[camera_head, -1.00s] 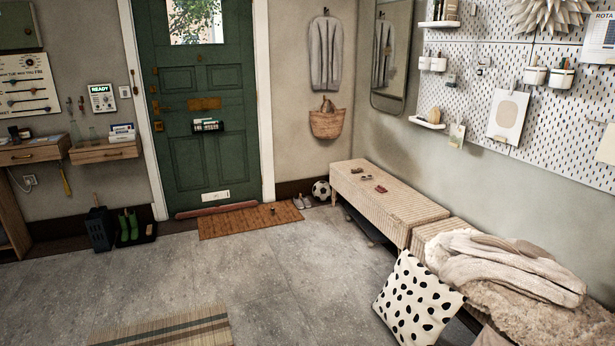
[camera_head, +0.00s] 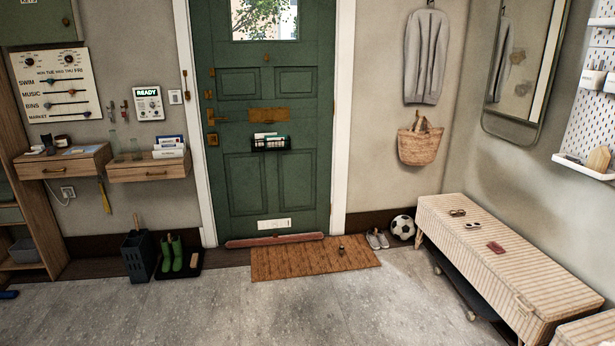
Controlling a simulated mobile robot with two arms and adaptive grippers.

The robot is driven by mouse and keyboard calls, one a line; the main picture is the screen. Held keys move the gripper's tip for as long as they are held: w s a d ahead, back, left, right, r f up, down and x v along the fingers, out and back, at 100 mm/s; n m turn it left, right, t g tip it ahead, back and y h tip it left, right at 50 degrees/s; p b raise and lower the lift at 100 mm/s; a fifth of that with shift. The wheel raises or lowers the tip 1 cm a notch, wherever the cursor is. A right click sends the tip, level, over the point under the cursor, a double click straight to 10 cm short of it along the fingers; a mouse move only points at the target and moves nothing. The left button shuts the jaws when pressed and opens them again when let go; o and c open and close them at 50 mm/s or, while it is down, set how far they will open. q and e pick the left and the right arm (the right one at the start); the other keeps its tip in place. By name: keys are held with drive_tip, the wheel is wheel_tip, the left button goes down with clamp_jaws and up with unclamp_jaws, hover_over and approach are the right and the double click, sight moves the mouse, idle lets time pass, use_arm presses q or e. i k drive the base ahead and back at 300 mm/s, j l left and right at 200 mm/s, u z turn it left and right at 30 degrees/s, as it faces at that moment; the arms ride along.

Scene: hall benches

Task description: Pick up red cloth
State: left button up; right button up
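A small dark red item (camera_head: 496,247) lies flat on the striped bench (camera_head: 470,225) at the right; it is too small to tell whether it is a cloth. A long reddish strip (camera_head: 275,240) lies along the foot of the green door. No other red cloth is clear to me. Neither of my grippers is in view.
Sunglasses (camera_head: 458,212) lie on the bench near the red item. A doormat (camera_head: 314,258), grey shoes (camera_head: 377,239) and a football (camera_head: 402,227) are by the door. Green boots (camera_head: 172,254) stand in a tray at left. The grey floor (camera_head: 240,315) in front is clear.

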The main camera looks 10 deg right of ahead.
sight(493, 246)
drive_tip(key=i+z, duration=0.25)
drive_tip(key=i, duration=0.25)
drive_tip(key=i+z, duration=0.25)
drive_tip(key=i, duration=0.3)
drive_tip(key=i+j+z, duration=0.2)
drive_tip(key=i, duration=0.3)
drive_tip(key=i+j+z, duration=0.25)
drive_tip(key=i, duration=0.25)
drive_tip(key=i+l+z, duration=0.1)
drive_tip(key=i+z, duration=0.35)
drive_tip(key=i+j+z, duration=0.1)
drive_tip(key=i+z, duration=0.3)
drive_tip(key=i+j+z, duration=0.25)
drive_tip(key=i+z, duration=0.2)
drive_tip(key=i, duration=0.15)
drive_tip(key=i+j+z, duration=0.45)
